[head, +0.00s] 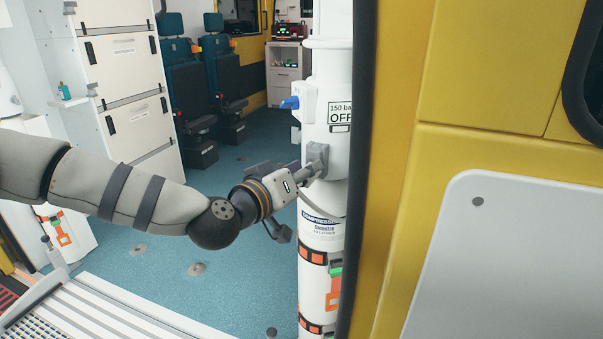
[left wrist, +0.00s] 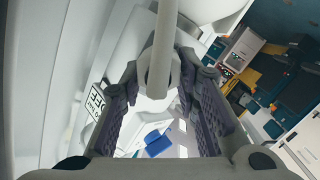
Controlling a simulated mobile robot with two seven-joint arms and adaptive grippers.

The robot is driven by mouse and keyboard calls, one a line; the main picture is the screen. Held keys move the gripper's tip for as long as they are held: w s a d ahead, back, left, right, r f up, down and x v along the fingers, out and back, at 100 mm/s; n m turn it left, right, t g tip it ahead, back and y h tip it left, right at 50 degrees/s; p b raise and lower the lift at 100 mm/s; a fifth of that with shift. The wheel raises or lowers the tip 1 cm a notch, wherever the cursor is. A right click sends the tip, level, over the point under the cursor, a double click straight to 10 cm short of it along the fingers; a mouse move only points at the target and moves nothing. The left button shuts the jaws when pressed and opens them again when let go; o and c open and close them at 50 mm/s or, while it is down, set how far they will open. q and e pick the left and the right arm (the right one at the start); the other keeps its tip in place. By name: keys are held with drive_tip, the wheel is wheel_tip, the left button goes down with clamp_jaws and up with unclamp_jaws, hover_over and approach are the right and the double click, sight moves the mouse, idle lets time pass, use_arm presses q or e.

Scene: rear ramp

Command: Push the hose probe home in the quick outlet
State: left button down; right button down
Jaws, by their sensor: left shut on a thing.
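A white gas cylinder column (head: 325,70) stands at the edge of the doorway. A grey block (head: 317,154), which looks like the quick outlet, sits on its side below the label "OFF". My left gripper (head: 306,173) reaches it from the left, its fingers just below and beside the block. In the left wrist view my fingers (left wrist: 158,80) close around a grey hose probe (left wrist: 161,62), with a pale hose-like length running up from it. A grey hose (head: 326,187) curves below the outlet. I cannot tell how deep the probe sits. My right gripper is out of view.
The yellow door frame (head: 392,170) stands close on the right. White cabinets (head: 122,80) and dark seats (head: 190,90) are behind. The blue floor (head: 225,280) is open at left.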

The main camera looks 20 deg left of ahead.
use_arm(q)
drive_tip(key=c, duration=1.2)
unclamp_jaws()
drive_tip(key=shift+w, duration=0.1)
drive_tip(key=shift+o, duration=0.2)
drive_tip(key=v, duration=1.2)
drive_tip(key=shift+d, duration=0.1)
